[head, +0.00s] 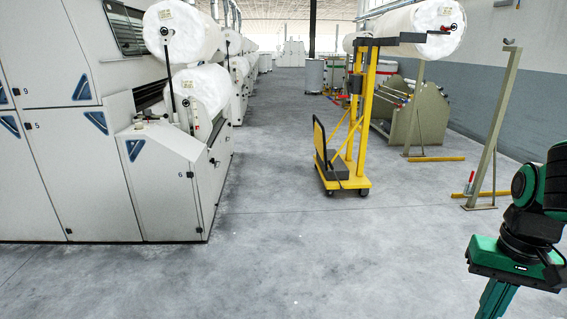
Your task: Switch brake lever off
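A grey carding machine (75,150) fills the left side and carries large white rolls. A thin dark lever with a round black knob (165,31) stands upright in front of its rolls. Small handles (212,161) show on the machine's near end. I cannot tell which of these is the brake lever or how it is set. My gripper (497,297) is at the bottom right, pointing down, with green parts. Its fingertips are cut off by the lower edge, so its opening is hidden. It is far from the machine and touches nothing visible.
Beige posts (493,130) with yellow feet stand near the right wall. A beige rack (425,115) is behind them. The grey floor (270,240) between machine and lift is clear.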

